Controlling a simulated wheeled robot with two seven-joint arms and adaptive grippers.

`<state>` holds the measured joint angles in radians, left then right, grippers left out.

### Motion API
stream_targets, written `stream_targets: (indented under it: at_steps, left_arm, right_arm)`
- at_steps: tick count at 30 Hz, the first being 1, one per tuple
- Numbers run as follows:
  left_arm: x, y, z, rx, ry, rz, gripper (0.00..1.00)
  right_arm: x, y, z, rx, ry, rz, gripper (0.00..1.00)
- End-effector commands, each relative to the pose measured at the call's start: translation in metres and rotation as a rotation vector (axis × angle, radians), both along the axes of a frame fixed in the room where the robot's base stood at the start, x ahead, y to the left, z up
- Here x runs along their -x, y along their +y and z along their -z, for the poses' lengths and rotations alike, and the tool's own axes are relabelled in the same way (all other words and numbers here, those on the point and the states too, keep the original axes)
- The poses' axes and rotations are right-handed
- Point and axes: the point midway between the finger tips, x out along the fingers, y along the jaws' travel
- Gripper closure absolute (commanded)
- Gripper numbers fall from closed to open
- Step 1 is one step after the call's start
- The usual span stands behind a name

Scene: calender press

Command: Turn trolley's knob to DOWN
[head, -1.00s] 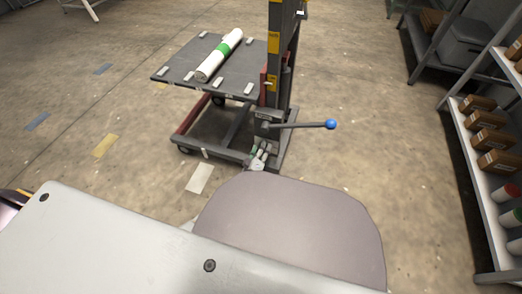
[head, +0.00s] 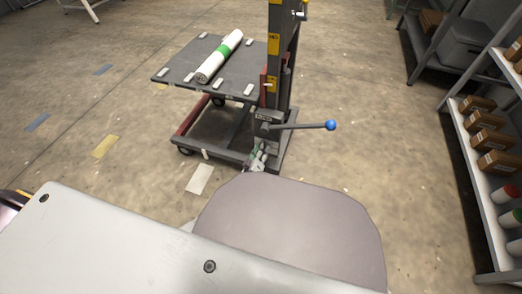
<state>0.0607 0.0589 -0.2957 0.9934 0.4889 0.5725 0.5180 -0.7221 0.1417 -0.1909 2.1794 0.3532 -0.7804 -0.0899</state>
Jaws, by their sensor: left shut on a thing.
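The trolley (head: 182,74) stands ahead with a dark platform, a red and grey base frame and an upright mast (head: 279,60). A lever with a blue ball end (head: 330,125) sticks out to the right from the mast's foot. My left gripper (head: 259,153) is at the low grey control box (head: 265,143) at the mast's foot, below the lever. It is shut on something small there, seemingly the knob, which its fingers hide. The knob's setting cannot be read. My right gripper is not in view.
A white roll with a green band (head: 220,56) lies on the platform between small white blocks. Shelving (head: 488,200) with brown boxes and white containers stands along the right. The floor left of the trolley is open, with yellow (head: 105,146) and white (head: 200,179) patches.

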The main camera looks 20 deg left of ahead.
Motion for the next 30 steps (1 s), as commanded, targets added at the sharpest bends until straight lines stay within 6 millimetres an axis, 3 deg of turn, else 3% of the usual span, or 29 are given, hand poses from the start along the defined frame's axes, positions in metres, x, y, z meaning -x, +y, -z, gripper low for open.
stream_targets:
  at_steps: [30]
  left_arm:
    - [0.000, -0.003, -0.001, -0.779, -0.025, 0.000, 0.88]
  right_arm:
    - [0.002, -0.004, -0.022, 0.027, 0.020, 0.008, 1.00]
